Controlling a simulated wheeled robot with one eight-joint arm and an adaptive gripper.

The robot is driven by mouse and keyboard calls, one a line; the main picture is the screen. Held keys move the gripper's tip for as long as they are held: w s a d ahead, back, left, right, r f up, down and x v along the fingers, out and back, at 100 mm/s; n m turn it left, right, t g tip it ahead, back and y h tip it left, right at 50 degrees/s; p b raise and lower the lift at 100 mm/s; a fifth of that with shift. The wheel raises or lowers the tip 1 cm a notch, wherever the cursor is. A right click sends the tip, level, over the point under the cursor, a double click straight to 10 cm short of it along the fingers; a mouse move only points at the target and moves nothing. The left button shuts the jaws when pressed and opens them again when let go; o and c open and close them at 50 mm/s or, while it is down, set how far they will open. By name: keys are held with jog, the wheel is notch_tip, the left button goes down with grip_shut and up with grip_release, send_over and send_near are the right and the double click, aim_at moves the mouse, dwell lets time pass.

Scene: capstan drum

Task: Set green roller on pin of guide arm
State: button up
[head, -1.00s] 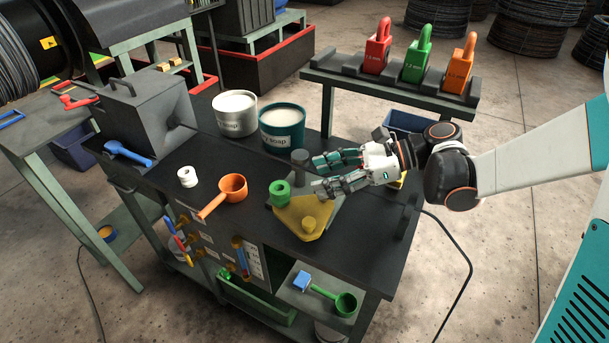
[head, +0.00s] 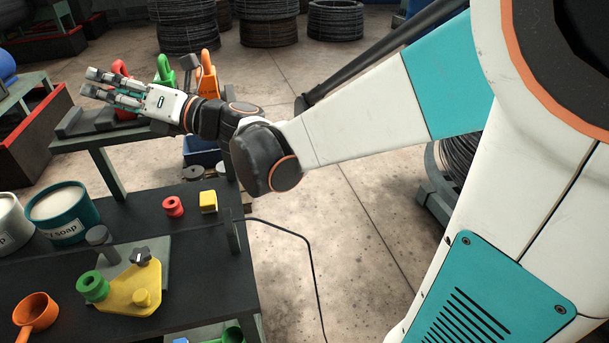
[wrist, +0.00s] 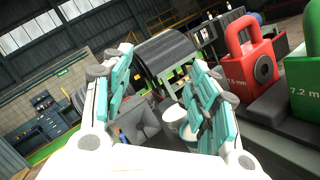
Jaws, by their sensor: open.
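The green roller (head: 93,287) stands upright at the left corner of the yellow guide arm (head: 128,293) on the bench in the head view. The pin is not visible, so I cannot tell how fully the roller sits on it. A dark star knob (head: 141,257) and a round yellow boss (head: 142,298) are on the same arm.
A red roller (head: 173,206) and a yellow block (head: 208,201) lie on the bench's right side. Soap tubs (head: 62,212) and an orange scoop (head: 36,314) are to the left. The red padlock (wrist: 250,65) is close by my gripper on the shelf.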

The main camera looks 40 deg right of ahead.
jog(key=s+d+r+m+t+h, duration=0.1)
jog(key=d+r+m+t+h, duration=0.25)
jog(key=d+m+h, duration=0.6)
jog(key=s+d+f+m+g+h, duration=0.3)
jog(key=s+d+f+m+h, duration=0.35)
jog(key=m, duration=0.85)
jog(key=s+a+f+m+g+y, duration=0.2)
jog(key=s+f+m+g, duration=0.7)
jog(key=s+f, duration=0.9)
jog(key=shift+a+m+y, duration=0.4)
jog(key=shift+a+m, duration=0.35)
jog(key=shift+m, duration=0.3)
